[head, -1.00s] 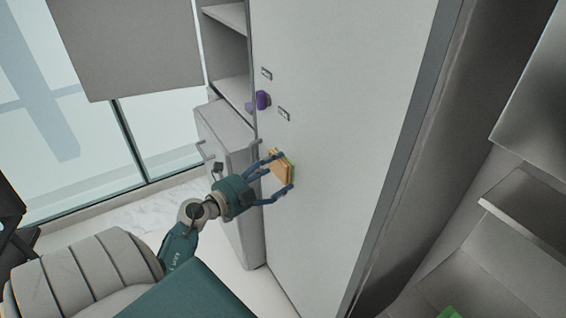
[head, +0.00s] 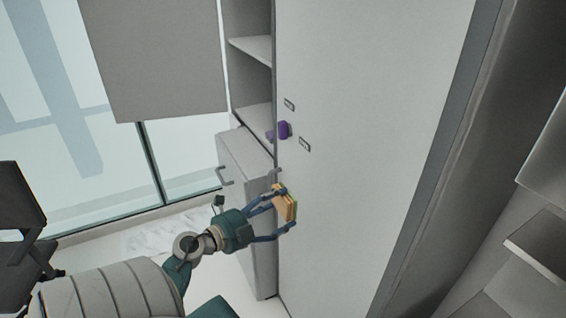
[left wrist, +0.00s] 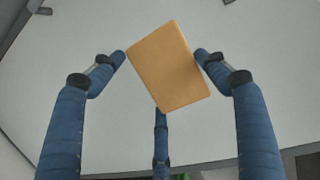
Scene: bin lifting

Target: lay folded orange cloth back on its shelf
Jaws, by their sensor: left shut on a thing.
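The folded orange cloth (head: 284,205) is a small flat block held in my left gripper (head: 280,211). In the left wrist view the cloth (left wrist: 172,65) sits tilted between blue fingers of the left gripper (left wrist: 161,62), with a third finger below it. The gripper is shut on the cloth, in front of the large pale cabinet panel (head: 370,130). Open shelves (head: 251,47) show at the left of this panel, above and beyond the gripper. My right gripper is not in view.
A purple thing (head: 284,130) is at the panel's left edge, near the shelves. A low grey cabinet (head: 250,180) with handles stands behind the gripper. A black chair (head: 22,215) is at far left, by the windows. A metal-edged shelf (head: 540,262) is at lower right.

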